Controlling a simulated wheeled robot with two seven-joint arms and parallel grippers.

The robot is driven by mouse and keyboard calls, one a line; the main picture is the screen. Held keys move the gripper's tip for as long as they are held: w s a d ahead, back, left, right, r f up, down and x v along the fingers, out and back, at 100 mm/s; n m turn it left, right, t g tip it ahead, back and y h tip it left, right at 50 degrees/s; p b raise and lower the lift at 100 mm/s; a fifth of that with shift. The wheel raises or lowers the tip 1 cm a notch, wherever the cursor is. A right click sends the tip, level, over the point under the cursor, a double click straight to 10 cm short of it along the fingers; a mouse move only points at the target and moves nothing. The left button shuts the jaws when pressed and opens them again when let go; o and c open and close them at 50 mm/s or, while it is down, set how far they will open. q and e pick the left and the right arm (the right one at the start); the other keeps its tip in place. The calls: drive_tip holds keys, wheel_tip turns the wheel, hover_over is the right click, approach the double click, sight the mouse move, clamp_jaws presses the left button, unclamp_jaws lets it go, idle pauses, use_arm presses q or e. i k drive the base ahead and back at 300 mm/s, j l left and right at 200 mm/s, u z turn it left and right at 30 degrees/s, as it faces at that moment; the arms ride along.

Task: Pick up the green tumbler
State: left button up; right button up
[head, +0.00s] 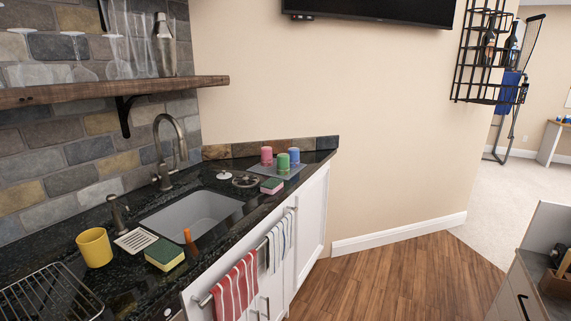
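The green tumbler (283,163) stands upright on a grey mat (262,172) at the far right end of the dark counter. A pink tumbler (267,155) stands to its left and a blue tumbler (294,155) to its right, both close to it. Neither of my grippers shows in the head view.
The sink (192,213) and faucet (168,150) lie on the near side of the tumblers. A pink-and-green sponge (272,186) lies just in front of the mat. A yellow cup (94,247) and dish rack (48,293) stand nearer. The wood floor (400,265) is clear.

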sight(283, 166)
drive_tip(key=i+l+u, duration=0.7)
drive_tip(key=l, duration=0.2)
drive_tip(key=i+l+u, duration=0.45)
drive_tip(key=l, duration=0.35)
drive_tip(key=i+l+u, duration=0.1)
drive_tip(key=l+u, duration=0.15)
drive_tip(key=l, duration=0.15)
